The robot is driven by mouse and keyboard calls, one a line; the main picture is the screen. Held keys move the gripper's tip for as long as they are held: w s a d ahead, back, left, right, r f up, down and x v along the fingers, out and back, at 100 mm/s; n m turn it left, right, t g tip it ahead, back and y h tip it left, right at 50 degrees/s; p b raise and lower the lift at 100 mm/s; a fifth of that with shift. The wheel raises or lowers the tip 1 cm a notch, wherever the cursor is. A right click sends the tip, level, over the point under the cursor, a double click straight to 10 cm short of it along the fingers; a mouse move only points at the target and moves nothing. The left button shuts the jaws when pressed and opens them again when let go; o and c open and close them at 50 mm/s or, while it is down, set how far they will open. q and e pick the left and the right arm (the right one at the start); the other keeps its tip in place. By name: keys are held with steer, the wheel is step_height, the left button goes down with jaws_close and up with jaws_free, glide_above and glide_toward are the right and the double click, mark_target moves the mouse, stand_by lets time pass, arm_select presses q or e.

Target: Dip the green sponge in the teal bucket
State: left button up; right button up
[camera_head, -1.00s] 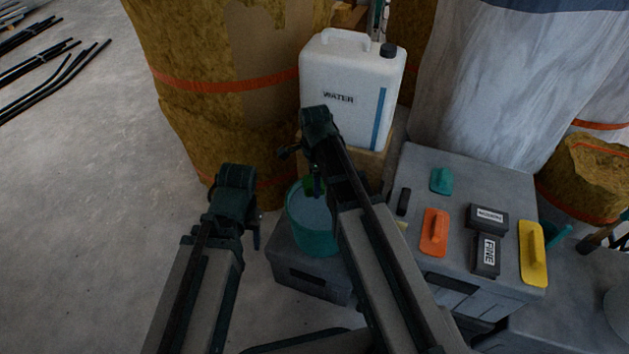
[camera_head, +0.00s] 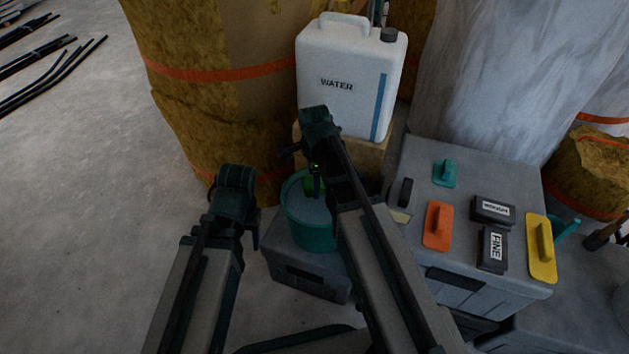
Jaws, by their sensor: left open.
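The teal bucket (camera_head: 312,238) stands upright on a grey case, with a grey-blue surface showing inside. A green piece, which looks like the green sponge (camera_head: 308,185), shows at the bucket's far inner side, partly hidden by my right arm. My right gripper (camera_head: 316,186) points down over the bucket, right beside the green piece. Its fingers are small and dark, so I cannot tell whether they grip it. My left gripper (camera_head: 257,236) is open and empty, left of the bucket and apart from it.
A white water canister (camera_head: 340,85) stands behind the bucket. A grey toolbox (camera_head: 415,165) at right carries teal, orange (camera_head: 437,226) and yellow (camera_head: 541,250) floats and dark labelled blocks. Wrapped insulation rolls (camera_head: 210,100) stand behind.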

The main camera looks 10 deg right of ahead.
step_height(320, 180, down, 6)
steer(key=b, duration=0.5)
steer(key=shift+r, duration=0.2)
stand_by(0.6)
step_height(320, 180, up, 9)
steer(key=p, duration=0.9)
steer(key=shift+f, duration=0.25)
